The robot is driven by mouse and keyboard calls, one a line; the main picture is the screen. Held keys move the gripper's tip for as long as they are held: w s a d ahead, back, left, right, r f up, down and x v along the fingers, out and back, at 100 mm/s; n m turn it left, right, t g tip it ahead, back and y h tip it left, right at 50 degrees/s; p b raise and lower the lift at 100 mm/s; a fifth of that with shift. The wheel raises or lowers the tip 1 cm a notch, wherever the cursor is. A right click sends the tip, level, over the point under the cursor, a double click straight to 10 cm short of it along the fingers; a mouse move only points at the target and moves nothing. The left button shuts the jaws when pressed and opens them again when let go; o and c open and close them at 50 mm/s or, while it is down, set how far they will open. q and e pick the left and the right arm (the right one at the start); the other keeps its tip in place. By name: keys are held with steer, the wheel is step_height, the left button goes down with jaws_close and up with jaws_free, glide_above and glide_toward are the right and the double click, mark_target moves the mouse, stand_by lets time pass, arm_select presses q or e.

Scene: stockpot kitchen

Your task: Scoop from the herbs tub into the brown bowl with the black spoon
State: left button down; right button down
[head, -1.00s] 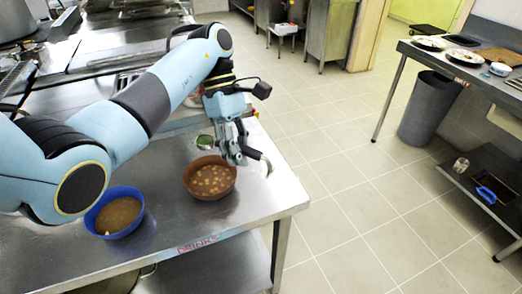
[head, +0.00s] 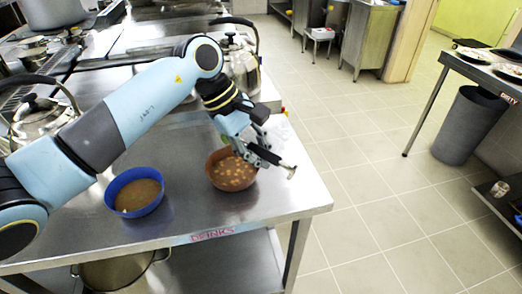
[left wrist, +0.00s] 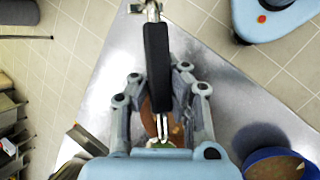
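The brown bowl (head: 222,182) stands on the steel table near its right edge, with pale pieces in brown contents. My left gripper (head: 264,154) is above the bowl's right rim. It is shut on the black spoon (head: 271,158), whose dark handle points right to a silvery end. In the left wrist view the spoon's black handle (left wrist: 156,65) lies between the fingers, and part of the brown bowl (left wrist: 147,118) shows beneath. A small green patch (head: 224,139) behind the bowl may be the herbs tub; my gripper partly hides it. My right gripper is out of view.
A blue bowl (head: 137,212) with brown contents stands to the left on the table. Kettles (head: 240,68) stand farther back and at left. The table (head: 255,218) is bare at its front; open floor lies to its right.

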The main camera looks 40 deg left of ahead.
arm_select(q)
steer(key=m+t+h+b, duration=0.1)
steer(key=t+b, duration=0.3)
steer(key=b, duration=0.4)
steer(key=s+f+m+t+h+b, duration=0.1)
steer(key=m+t+b, duration=0.1)
steer(key=t+b, duration=0.3)
steer(key=s+m+t+h+b, duration=0.1)
steer(key=t+b, duration=0.4)
steer(key=b, duration=0.5)
steer(key=shift+f+m+h+b, duration=0.2)
steer(key=shift+m+h+b, duration=0.1)
stand_by(0.6)
stand_by(1.1)
